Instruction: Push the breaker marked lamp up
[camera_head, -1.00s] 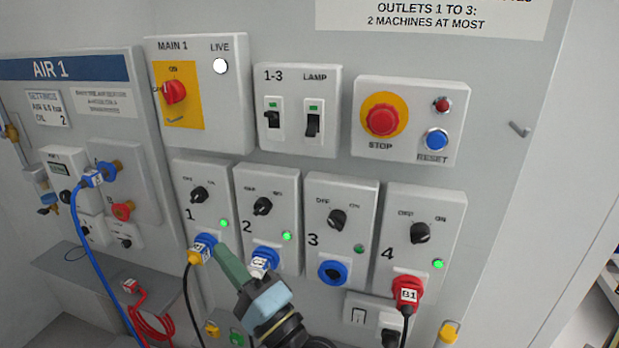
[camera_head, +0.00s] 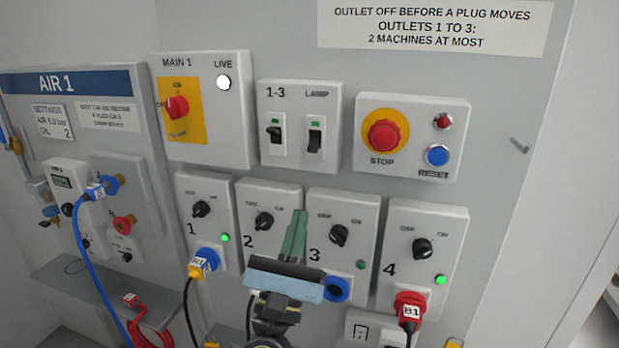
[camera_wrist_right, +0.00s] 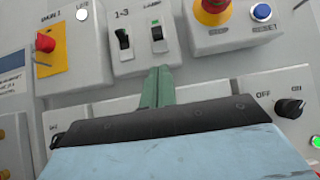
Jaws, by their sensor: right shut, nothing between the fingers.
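The breaker marked lamp (camera_head: 315,141) is the right one of two on a white box, with a green window above its dark lever. The lever seems to sit lower than that of the breaker marked 1-3 (camera_head: 275,134). The lamp breaker also shows in the right wrist view (camera_wrist_right: 159,42), just above the fingertips. My right gripper (camera_head: 299,214) is shut and empty, its green fingers pointing up in front of outlets 2 and 3, below the breaker box. In the right wrist view the fingertips (camera_wrist_right: 161,70) look apart from the breaker. My left gripper is not in view.
The red stop button (camera_head: 384,136) and blue reset button (camera_head: 438,155) are on a box right of the breakers. The main switch (camera_head: 177,107) is to the left. Outlet knobs (camera_head: 339,234) and plugs (camera_head: 204,262) line the panel below.

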